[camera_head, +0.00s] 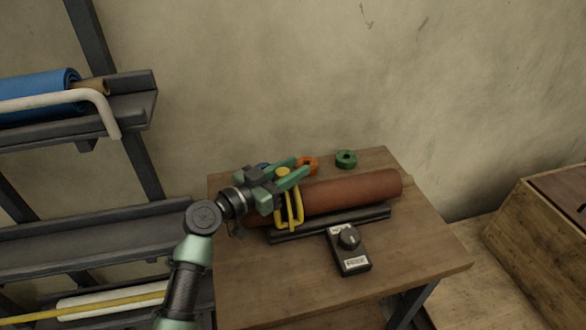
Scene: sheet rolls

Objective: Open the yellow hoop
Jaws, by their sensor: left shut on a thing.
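The yellow hoop (298,207) is around the left part of a red-brown roll (350,192), which lies on a dark cradle on the wooden table. A round yellow knob (283,171) shows at the hoop's top. My left gripper (300,167) reaches in from the left over the hoop, its green fingers on either side of the knob. It is shut on the hoop at this top part. My right gripper is out of view.
On the wooden table (290,290), a black box with a dial (350,255) stands in front of the cradle (345,222). An orange ring (309,163) and a green ring (346,159) lie behind the roll. A shelf rack (80,232) is at left, a wooden crate (540,250) at right.

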